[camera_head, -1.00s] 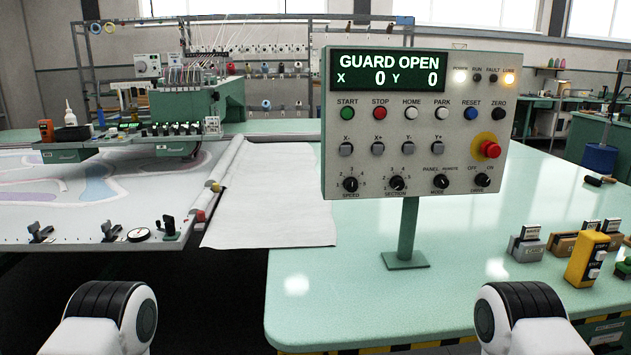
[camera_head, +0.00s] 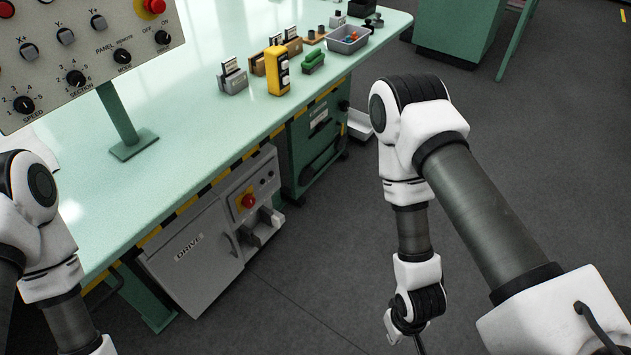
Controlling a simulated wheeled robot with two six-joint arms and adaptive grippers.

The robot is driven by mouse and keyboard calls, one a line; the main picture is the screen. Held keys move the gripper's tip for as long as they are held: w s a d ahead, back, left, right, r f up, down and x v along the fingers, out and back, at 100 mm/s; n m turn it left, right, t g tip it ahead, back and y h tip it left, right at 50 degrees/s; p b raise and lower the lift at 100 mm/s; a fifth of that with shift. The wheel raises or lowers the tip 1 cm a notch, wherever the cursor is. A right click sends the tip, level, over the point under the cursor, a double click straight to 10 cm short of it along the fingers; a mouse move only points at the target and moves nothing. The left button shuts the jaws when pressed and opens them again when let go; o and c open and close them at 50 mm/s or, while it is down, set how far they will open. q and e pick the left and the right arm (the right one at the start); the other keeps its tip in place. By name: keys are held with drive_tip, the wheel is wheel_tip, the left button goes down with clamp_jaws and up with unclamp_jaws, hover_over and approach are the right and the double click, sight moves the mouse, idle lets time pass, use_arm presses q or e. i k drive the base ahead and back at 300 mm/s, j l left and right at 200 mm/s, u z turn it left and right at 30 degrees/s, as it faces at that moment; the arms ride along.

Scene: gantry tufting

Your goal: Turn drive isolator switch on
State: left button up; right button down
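The grey drive cabinet (camera_head: 194,257), labelled DRIVE, is under the front edge of the green table. Its front carries a red rotary knob on a yellow plate (camera_head: 247,201), with a pale grey box-like part beside it. Which way the knob is turned is too small to tell. The control panel (camera_head: 75,65) at upper left also has a small black OFF/ON knob (camera_head: 163,38). My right arm hangs down right of the cabinet, well apart from it, and its gripper is cut off by the bottom edge. My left arm is at the lower left, with its gripper out of view.
The green table (camera_head: 190,120) has a yellow-black striped edge above the cabinet. On it stand a yellow button box (camera_head: 277,70), small blocks and a grey bin (camera_head: 349,38). A green drawer unit (camera_head: 318,140) stands right of the cabinet. The dark floor (camera_head: 320,270) in front is clear.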

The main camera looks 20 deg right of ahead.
sight(247, 201)
drive_tip(key=i+l+u, duration=0.1)
drive_tip(key=l+u, duration=0.95)
drive_tip(key=l, duration=0.15)
drive_tip(key=l+u, duration=0.1)
drive_tip(key=l, duration=0.85)
drive_tip(key=k+l, duration=0.1)
drive_tip(key=l, duration=0.85)
drive_tip(key=k+l+u, duration=0.15)
drive_tip(key=l, duration=0.8)
drive_tip(key=i+l, duration=0.05)
